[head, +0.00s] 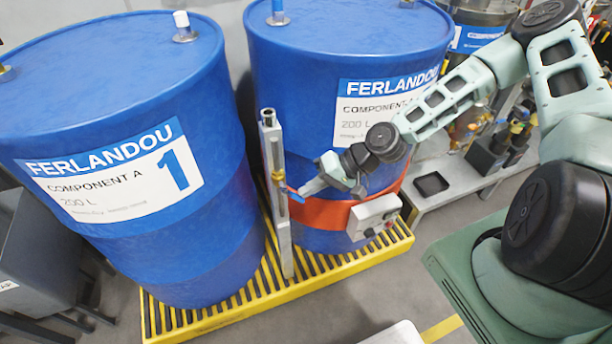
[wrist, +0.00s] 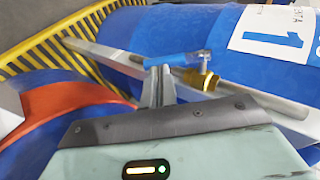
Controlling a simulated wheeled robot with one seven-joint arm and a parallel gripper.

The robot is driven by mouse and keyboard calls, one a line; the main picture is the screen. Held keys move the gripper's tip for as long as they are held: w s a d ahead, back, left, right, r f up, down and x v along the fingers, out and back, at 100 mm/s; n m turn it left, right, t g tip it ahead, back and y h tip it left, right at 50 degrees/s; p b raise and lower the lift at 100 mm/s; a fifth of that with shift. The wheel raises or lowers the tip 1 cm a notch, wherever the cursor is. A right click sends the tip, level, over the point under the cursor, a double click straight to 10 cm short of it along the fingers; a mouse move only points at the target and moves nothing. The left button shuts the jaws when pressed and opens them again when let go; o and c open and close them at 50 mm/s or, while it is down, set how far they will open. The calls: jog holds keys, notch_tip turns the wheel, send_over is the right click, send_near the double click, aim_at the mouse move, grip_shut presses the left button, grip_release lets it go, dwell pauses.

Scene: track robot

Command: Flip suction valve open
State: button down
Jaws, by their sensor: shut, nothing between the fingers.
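The suction valve is a small brass body (head: 278,176) on the upright grey post (head: 283,235) between the two blue drums. Its brass body also shows in the wrist view (wrist: 199,81). The blue lever (head: 294,195) points from the valve towards my gripper; in the wrist view the lever (wrist: 178,59) lies across just beyond my fingertips. My gripper (head: 303,191) is shut with nothing held. In the wrist view its fingertips (wrist: 158,72) are at the lever's free end, very close or touching; I cannot tell which.
The Component A drum (head: 130,235) stands left and a second drum (head: 330,60) stands behind the post. An orange band (head: 325,213) with a grey control box (head: 374,217) wraps the second drum. Both drums stand on a yellow slatted pallet (head: 205,316). A metal bench (head: 470,180) is at right.

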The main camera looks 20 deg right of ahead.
jog(key=y+b, duration=0.1)
jog(key=b, duration=0.1)
jog(key=f+y+b, duration=0.1)
jog(key=y+b, duration=0.1)
jog(key=a+f+y+b, duration=0.1)
jog(key=y+b, duration=0.1)
jog(key=b, duration=0.1)
jog(key=shift+m+t, duration=0.3)
jog(key=shift+m, duration=0.1)
